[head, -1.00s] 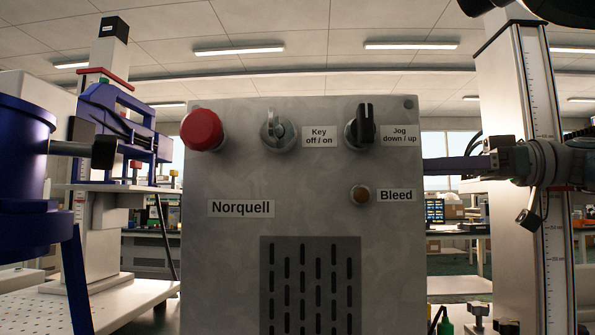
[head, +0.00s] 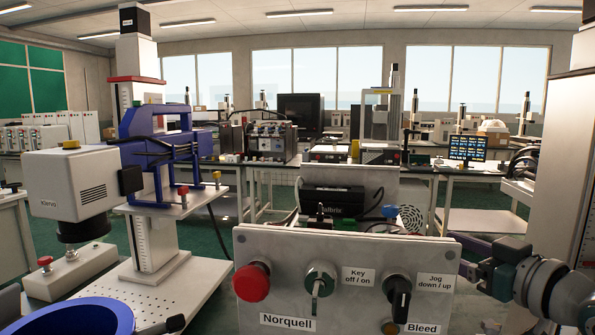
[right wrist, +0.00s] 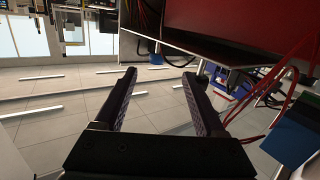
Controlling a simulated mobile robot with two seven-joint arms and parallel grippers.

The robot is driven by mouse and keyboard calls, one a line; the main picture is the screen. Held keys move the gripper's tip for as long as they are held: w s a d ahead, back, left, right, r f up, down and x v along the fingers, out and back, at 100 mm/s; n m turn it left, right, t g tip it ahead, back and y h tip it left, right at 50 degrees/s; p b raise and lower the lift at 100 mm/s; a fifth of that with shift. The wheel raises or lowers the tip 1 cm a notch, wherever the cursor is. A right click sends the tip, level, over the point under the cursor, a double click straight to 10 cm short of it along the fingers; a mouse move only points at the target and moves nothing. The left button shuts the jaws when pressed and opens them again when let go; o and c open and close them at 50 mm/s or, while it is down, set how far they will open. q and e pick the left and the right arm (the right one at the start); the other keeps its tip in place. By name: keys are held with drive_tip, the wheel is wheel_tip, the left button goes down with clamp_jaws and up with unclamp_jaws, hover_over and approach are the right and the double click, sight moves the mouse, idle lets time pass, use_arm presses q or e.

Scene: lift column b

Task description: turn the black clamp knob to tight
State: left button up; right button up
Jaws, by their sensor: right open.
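A dark knob (head: 175,323) on a short rod shows at the bottom edge of the head view, beside a blue round collar (head: 70,316). It is cut off by the frame, and I cannot tell how tight it is. Another black knob-like part (head: 131,180) sits at the right side of a white boxed unit. My right gripper (head: 472,248) is at the right of the grey panel, with its tips hidden behind it. In the right wrist view the gripper (right wrist: 160,78) is open and empty. My left gripper is not in view.
The grey panel (head: 345,250) carries a red stop button (head: 252,282), a key switch (head: 320,280) and a black jog knob (head: 398,290). A lift column (head: 150,240) with a blue frame (head: 160,150) stands at left. Green floor shows beyond.

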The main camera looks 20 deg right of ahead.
sight(391, 229)
drive_tip(key=s+a+r+n+y, duration=0.1)
drive_tip(key=s+a+r+y, duration=0.15)
drive_tip(key=a, duration=0.25)
drive_tip(key=shift+t, duration=0.3)
drive_tip(key=w, duration=0.3)
drive_tip(key=w+a+b, duration=0.1)
drive_tip(key=w, duration=0.1)
drive_tip(key=w+f+b, duration=0.1)
drive_tip(key=w, duration=0.2)
drive_tip(key=shift+w+a, duration=0.2)
drive_tip(key=shift+w, duration=0.15)
drive_tip(key=shift+w+a, duration=0.1)
drive_tip(key=shift+w, duration=0.6)
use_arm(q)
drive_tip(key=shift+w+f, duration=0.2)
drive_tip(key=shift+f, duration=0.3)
use_arm(e)
drive_tip(key=shift+r, duration=0.1)
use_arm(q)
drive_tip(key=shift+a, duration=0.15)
use_arm(e)
clamp_jaws()
